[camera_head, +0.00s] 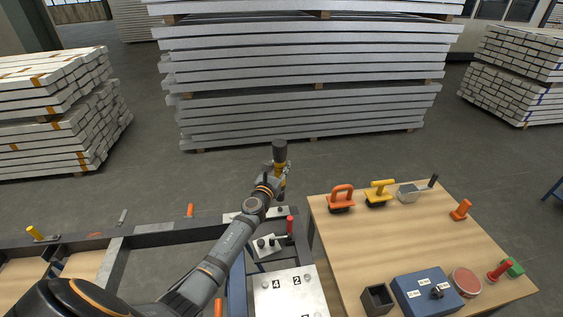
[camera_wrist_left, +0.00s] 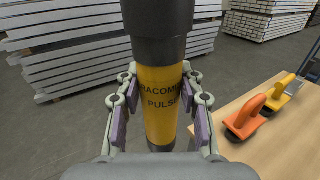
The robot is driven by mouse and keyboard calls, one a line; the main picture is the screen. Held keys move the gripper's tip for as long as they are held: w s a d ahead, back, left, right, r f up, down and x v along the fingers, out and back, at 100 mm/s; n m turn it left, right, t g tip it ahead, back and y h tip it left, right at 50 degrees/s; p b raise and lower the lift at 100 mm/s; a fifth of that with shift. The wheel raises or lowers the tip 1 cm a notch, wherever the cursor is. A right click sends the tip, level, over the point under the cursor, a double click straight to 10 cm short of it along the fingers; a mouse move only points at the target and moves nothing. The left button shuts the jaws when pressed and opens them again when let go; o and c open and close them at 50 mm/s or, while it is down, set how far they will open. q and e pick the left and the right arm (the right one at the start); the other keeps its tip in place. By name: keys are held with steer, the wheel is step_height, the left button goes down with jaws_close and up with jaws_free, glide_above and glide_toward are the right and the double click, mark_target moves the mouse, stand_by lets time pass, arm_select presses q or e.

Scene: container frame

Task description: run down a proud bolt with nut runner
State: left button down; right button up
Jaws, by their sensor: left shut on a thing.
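The nut runner (camera_head: 280,152) has a dark top and a yellow body. My left gripper (camera_head: 276,176) is shut around its yellow body and holds it roughly upright, above and beyond the frame's far edge. In the left wrist view, the nut runner (camera_wrist_left: 160,88) fills the middle between both finger pads, with dark lettering on the yellow. A pale numbered plate (camera_head: 290,291) with "4" and "2" lies on the frame at bottom centre. A smaller plate (camera_head: 266,244) with dark fittings lies beyond it. Which bolt stands proud is too small to tell. My right gripper is not in view.
A wooden table (camera_head: 345,240) stands to the right. It bears an orange-handled tool (camera_head: 342,197), a yellow-handled tool (camera_head: 380,192), a blue box (camera_head: 428,292) and a dark open box (camera_head: 377,299). A red handle (camera_head: 290,225) rises by the plates. Stacked bars stand behind open floor.

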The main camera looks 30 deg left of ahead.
arm_select(q)
steer(key=shift+s+d+r, duration=0.1)
steer(key=shift+s, duration=0.1)
steer(key=f+b, duration=0.4)
steer(key=f, duration=0.1)
steer(key=shift+w+b, duration=0.35)
steer(key=shift+w, duration=0.05)
steer(key=shift+s+f+b, duration=0.2)
steer(key=shift+b, duration=0.2)
steer(key=shift+w, duration=0.15)
steer(key=shift+s, duration=0.25)
steer(key=shift+w+f+b, duration=0.1)
steer(key=shift+f+b, duration=0.75)
steer(key=shift+f, duration=0.15)
stand_by(0.7)
steer(key=shift+f, duration=0.2)
steer(key=shift+s+f, duration=0.2)
steer(key=shift+f, duration=0.15)
stand_by(0.8)
